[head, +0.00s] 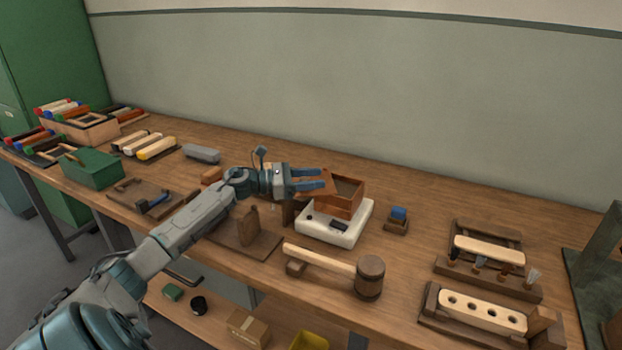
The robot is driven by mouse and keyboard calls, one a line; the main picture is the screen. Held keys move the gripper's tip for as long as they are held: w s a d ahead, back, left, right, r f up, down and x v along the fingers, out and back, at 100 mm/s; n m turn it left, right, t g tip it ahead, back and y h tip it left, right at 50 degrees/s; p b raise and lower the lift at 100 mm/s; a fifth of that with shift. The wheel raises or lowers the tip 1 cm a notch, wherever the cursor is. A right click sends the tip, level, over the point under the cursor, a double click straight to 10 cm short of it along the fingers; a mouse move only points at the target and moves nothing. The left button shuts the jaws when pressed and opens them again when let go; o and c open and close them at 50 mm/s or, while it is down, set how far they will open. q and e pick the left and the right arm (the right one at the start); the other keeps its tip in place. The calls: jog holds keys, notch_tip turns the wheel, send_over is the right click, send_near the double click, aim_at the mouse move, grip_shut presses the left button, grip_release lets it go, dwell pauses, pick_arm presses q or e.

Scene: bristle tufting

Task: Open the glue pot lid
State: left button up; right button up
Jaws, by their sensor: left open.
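The glue pot (346,208) is a square reddish-brown box on a white base unit (335,233) near the middle of the bench. Its top shows a dark open interior. A flat brown panel, seemingly the lid (327,173), slopes at the pot's left side, behind and between my fingers. My left gripper (325,179) is open, its blue fingers pointing right at the pot's left edge. I cannot tell whether the fingers touch the lid. The fingers hide part of the lid and its hinge. My right gripper is not in view.
A wooden mallet (369,278) lies in front of the white base. A small blue block on a stand (398,215) is to the right. Brush racks (488,260) stand farther right. A green box (92,168) stands left. The bench behind the pot is clear.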

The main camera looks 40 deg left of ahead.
pick_arm(q)
jog(key=shift+s+a+f, duration=0.1)
jog(key=shift+s+a, duration=0.15)
jog(key=v, duration=1)
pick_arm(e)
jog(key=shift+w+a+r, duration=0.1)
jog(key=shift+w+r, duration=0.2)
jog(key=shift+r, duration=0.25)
pick_arm(q)
jog(key=shift+c, duration=0.5)
